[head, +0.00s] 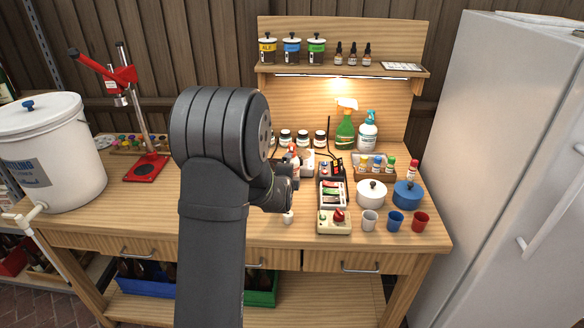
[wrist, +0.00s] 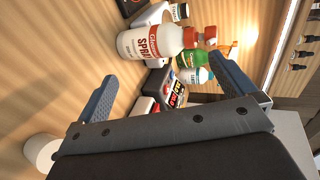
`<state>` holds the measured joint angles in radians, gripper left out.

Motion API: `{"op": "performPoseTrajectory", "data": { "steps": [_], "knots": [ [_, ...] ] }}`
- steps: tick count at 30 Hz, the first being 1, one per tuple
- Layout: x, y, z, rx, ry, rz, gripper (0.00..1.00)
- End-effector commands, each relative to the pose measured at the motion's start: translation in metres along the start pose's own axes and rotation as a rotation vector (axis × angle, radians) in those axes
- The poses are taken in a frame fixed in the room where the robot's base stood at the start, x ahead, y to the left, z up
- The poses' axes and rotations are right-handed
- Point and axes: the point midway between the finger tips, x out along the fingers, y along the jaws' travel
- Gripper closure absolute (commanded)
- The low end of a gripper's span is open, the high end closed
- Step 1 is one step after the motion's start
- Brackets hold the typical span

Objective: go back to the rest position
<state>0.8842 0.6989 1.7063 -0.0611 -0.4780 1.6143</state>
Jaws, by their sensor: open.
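My gripper (wrist: 163,68) shows in the wrist view with its two blue-grey fingers wide apart and nothing between them. In the head view my gripper is mostly hidden behind my own arm, above the middle of the wooden workbench (head: 130,220). A white spray bottle (wrist: 150,42) with an orange-red label and red top stands beyond the fingers, apart from them. A small white object (wrist: 42,150) shows at the lower left of the wrist view, beside the left finger. In the head view a small white cup (head: 288,217) stands just below my gripper.
A white bucket (head: 60,160) and a red bottle capper (head: 146,168) stand at the left. A control box (head: 333,228), white pot (head: 371,194), blue pot (head: 407,195) and several cups stand at the right. A shelf (head: 345,70) is behind; a fridge (head: 490,150) bounds the right.

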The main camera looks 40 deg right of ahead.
Motion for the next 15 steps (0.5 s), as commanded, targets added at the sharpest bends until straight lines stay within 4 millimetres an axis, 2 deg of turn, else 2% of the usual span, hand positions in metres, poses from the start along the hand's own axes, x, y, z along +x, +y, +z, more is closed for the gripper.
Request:
{"op": "performPoseTrajectory", "data": {
  "steps": [9,15],
  "knots": [
    [-0.055,0.0,0.0,0.0,0.0,0.0,0.0],
    [-0.08,0.0,0.0,0.0,0.0,0.001,0.0]
  ]
}}
